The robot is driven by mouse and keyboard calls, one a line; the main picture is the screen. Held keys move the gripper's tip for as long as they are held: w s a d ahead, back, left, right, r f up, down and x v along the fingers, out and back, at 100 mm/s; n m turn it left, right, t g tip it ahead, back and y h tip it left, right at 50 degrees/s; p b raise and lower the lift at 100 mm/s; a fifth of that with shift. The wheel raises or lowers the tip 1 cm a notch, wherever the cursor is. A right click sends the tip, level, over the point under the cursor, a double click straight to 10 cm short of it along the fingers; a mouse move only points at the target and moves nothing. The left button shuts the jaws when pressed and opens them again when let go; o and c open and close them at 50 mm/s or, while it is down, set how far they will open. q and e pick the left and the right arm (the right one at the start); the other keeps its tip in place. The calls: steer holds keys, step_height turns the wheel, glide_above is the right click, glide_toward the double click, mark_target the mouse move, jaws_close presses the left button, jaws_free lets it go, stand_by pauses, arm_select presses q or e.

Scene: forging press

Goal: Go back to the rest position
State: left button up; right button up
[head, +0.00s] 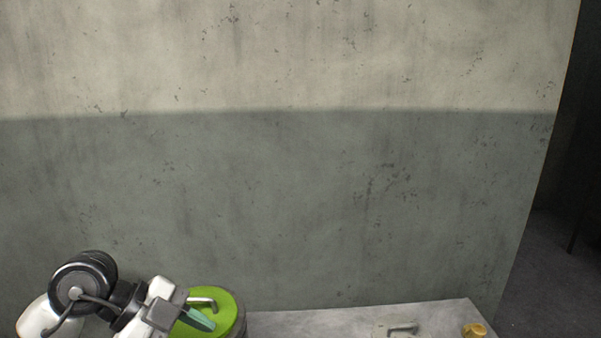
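My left gripper (198,316) comes in at the lower left, on a black and white wrist. A teal finger shows over a round bright green lid-like top (226,308) with a dark rim. A grey metal handle (203,300) stands on that top, just beside the finger. The wrist hides part of the green top, and I cannot tell whether the finger touches it or whether the gripper is open or shut. My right gripper is not in view.
A grey worktop (300,322) runs along the bottom, with a pale piece bearing a metal handle (403,328) and a yellow object (474,329) near its right end. A two-tone concrete wall (300,180) stands behind. Dark floor (550,280) is clear at the right.

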arm_select(q)
steer(key=s+d+r+m+h, duration=0.2)
steer(key=d+r+h, duration=0.3)
steer(key=d+h, duration=0.3)
steer(key=w+a+f+n+t+y, duration=0.2)
steer(key=a+n+t+y, duration=0.4)
steer(key=n+t, duration=0.5)
steer(key=w+a+f+n+t+y, duration=0.2)
steer(key=a+n+t+y, duration=0.35)
steer(key=n+t, duration=0.45)
steer(key=a+f+n+g+y, duration=0.3)
steer(key=f+n+g+y, duration=0.1)
steer(key=f+y, duration=0.35)
steer(key=s+d+f+m+g+h, duration=0.1)
steer(key=s+f+m+g+h, duration=0.15)
steer(key=s+f+g, duration=1.5)
steer(key=s+f+t+b, duration=0.2)
steer(key=s+f+b, duration=0.1)
steer(key=f, duration=2.7)
steer(key=s+a+f+g+y+b, duration=0.1)
steer(key=s+a+f+b, duration=0.1)
steer(key=s+f, duration=1.3)
step_height(320, 180, down, 4)
steer(key=shift+s+a+f+g+b, duration=0.25)
steer(key=shift+s+g+b, duration=0.15)
steer(key=shift+b, duration=0.2)
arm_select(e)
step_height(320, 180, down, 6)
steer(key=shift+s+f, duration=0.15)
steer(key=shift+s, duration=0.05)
